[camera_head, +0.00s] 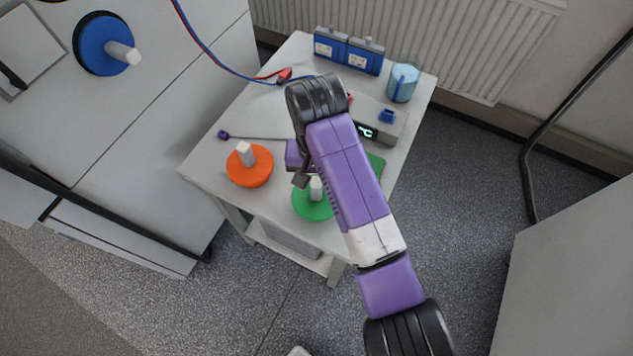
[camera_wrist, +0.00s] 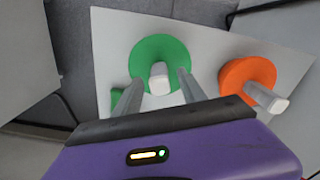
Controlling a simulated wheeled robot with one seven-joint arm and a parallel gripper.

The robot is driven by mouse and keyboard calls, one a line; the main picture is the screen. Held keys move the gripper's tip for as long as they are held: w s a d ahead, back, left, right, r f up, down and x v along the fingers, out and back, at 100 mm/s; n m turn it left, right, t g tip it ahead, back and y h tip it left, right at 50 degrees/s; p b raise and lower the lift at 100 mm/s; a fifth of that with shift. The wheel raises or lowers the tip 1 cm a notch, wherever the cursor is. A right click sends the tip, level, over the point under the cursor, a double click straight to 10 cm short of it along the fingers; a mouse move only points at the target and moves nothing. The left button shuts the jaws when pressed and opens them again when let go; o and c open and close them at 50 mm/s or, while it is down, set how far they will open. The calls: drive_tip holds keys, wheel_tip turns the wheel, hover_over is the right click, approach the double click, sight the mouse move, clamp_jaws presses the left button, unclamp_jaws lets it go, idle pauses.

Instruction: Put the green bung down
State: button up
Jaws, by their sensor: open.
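The green bung (camera_head: 306,209) is a flat green disc with a pale upright handle. It rests near the front edge of the small white table (camera_head: 208,165). In the wrist view the green bung (camera_wrist: 150,52) shows its handle end between my two fingers. My gripper (camera_head: 302,181) is open just above and beside the handle in the head view; its fingers (camera_wrist: 160,88) stand apart with gaps to the handle. I cannot tell how far down the fingers reach. My arm hides part of the table.
An orange bung (camera_head: 249,168) stands to the left on the table. A grey meter (camera_head: 379,118), blue cup (camera_head: 402,83), blue battery packs (camera_head: 347,50) and a red clip (camera_head: 284,74) with cables sit farther back. A blue bung (camera_head: 100,43) is on the left cabinet.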

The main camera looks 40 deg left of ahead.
wheel_tip(320, 180, up, 11)
drive_tip(key=p, duration=0.4)
drive_tip(key=shift+f, duration=0.15)
